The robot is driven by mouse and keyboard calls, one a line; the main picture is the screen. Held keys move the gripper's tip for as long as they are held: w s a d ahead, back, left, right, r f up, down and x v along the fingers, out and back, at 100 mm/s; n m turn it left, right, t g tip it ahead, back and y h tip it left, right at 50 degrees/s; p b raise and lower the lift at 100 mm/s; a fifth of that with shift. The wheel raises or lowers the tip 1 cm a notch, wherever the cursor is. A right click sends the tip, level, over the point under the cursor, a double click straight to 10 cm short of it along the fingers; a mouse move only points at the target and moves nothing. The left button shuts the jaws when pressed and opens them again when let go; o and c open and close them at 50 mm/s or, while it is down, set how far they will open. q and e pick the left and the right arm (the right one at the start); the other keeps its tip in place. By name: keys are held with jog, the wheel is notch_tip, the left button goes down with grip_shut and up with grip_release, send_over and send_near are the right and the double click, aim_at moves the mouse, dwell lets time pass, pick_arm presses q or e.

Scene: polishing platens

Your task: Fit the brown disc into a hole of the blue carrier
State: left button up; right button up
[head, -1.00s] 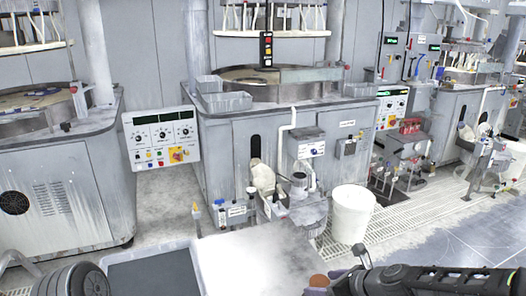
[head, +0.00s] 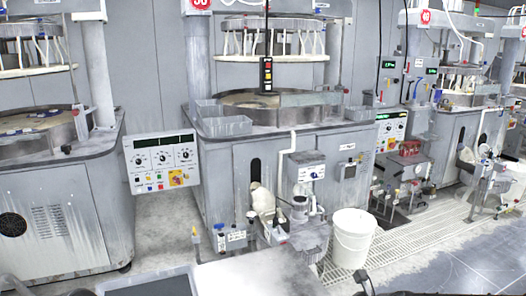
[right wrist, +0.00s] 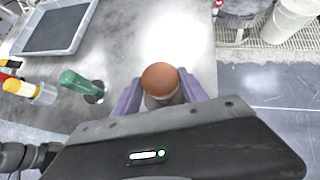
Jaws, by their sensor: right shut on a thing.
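The brown disc (right wrist: 160,77) is held between the two purple fingers of my right gripper (right wrist: 160,84) in the right wrist view, above the pale worktop. The right gripper is shut on it. Its fingertips and the disc do not show clearly in the head view. Small blue pieces, seemingly blue carriers (head: 14,131), lie on the round platen of the left machine at the far left edge of the head view. Their holes are too small to make out. My left gripper is in neither current view.
The pale worktop (head: 262,274) is at the bottom of the head view. A white bucket (head: 352,238) stands on the floor. A control panel (head: 160,158) juts between machines.

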jog(key=shift+r+p, duration=2.85)
jog(key=shift+r, duration=0.6)
pick_arm(q)
notch_tip(320, 180, up, 6)
jog(key=shift+f, duration=0.1)
pick_arm(e)
jog(key=shift+r+m+t+h, duration=0.3)
jog(key=shift+r+m+h, duration=0.2)
jog(key=shift+r+m, duration=0.15)
pick_arm(q)
jog(key=shift+s+a+f+b, duration=0.15)
jog(key=shift+s+f+b, duration=0.25)
jog(key=shift+f, duration=0.3)
pick_arm(e)
jog(key=s+d+m+h, duration=0.1)
jog(key=m, duration=0.1)
jog(key=s+d+r+m+t+h, duration=0.1)
jog(key=m+h, duration=0.1)
jog(key=s+d+r+m+h, duration=0.1)
jog(key=s+m, duration=0.1)
jog(key=shift+d+r+h, duration=0.2)
jog(key=shift+d+h, duration=0.2)
pick_arm(q)
jog(key=shift+w, duration=0.1)
